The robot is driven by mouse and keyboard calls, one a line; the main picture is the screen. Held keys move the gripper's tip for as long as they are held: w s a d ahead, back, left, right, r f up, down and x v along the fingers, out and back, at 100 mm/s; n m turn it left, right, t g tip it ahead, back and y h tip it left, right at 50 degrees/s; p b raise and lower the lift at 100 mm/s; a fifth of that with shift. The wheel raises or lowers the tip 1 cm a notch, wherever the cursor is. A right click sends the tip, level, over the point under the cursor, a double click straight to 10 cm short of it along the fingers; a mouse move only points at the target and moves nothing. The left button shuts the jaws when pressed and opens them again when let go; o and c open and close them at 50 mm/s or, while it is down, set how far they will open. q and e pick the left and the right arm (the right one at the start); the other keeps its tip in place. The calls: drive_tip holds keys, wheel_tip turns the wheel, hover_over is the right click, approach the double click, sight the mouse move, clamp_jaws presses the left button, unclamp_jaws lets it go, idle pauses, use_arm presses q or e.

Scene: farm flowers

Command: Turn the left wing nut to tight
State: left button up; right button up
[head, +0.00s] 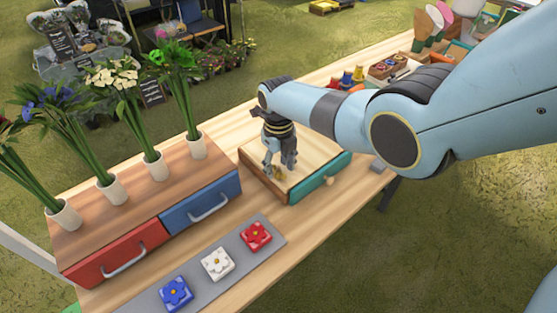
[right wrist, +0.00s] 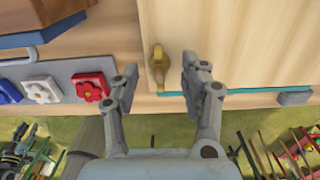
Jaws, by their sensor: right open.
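A brass wing nut (right wrist: 157,65) lies on a pale wooden panel in the right wrist view, its long side running up and down in that picture. My right gripper (right wrist: 160,72) is open, with one finger on each side of the wing nut and a gap to both. In the head view my right gripper (head: 279,167) points down over the wooden box (head: 313,153) with a teal front, and mostly hides the wing nut. I see only one wing nut. My left gripper is not in view.
A cabinet with a red drawer (head: 120,254) and a blue drawer (head: 203,205) stands left, with several flower vases on top. A grey strip (head: 270,233) holds blue, white and red flower blocks.

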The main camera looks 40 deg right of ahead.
sight(279, 169)
drive_tip(key=shift+r, duration=3.7)
